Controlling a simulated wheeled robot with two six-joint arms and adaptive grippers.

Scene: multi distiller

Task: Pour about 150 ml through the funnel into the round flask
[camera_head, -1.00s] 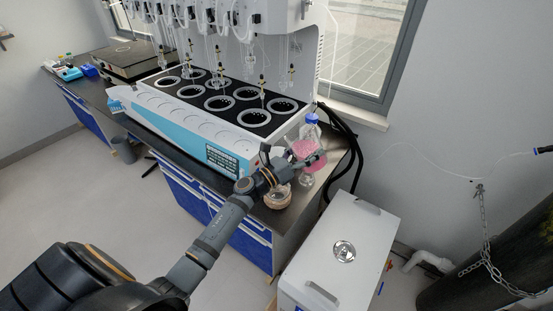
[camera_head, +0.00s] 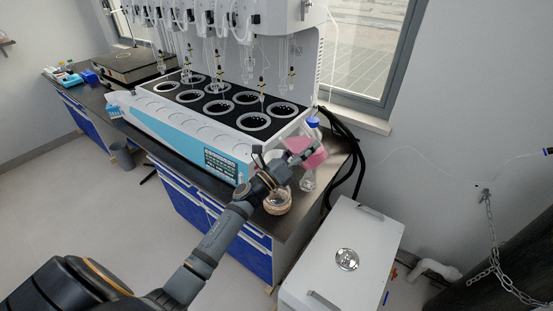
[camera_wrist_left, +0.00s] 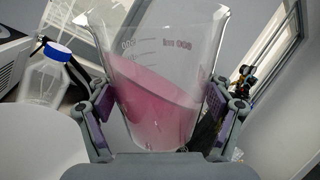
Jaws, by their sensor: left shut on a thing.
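My left gripper (camera_head: 282,163) is shut on a clear beaker of pink liquid (camera_head: 310,151), held above the right end of the bench. In the left wrist view the beaker (camera_wrist_left: 165,85) sits between the purple finger pads. Its liquid surface slants across the walls, so the beaker is tilted. A small round glass vessel, seemingly the round flask (camera_head: 277,205), stands on a brownish ring below the gripper. A clear glass vessel (camera_head: 308,181) stands right of it, partly behind the beaker. I cannot make out the funnel. My right gripper is not in view.
A blue-capped bottle (camera_head: 313,123) stands behind the beaker; it also shows in the left wrist view (camera_wrist_left: 46,78). The multi-position distiller (camera_head: 190,135) fills the bench to the left. Black hoses (camera_head: 345,140) hang at the right. A white cabinet (camera_head: 345,235) stands beside the bench.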

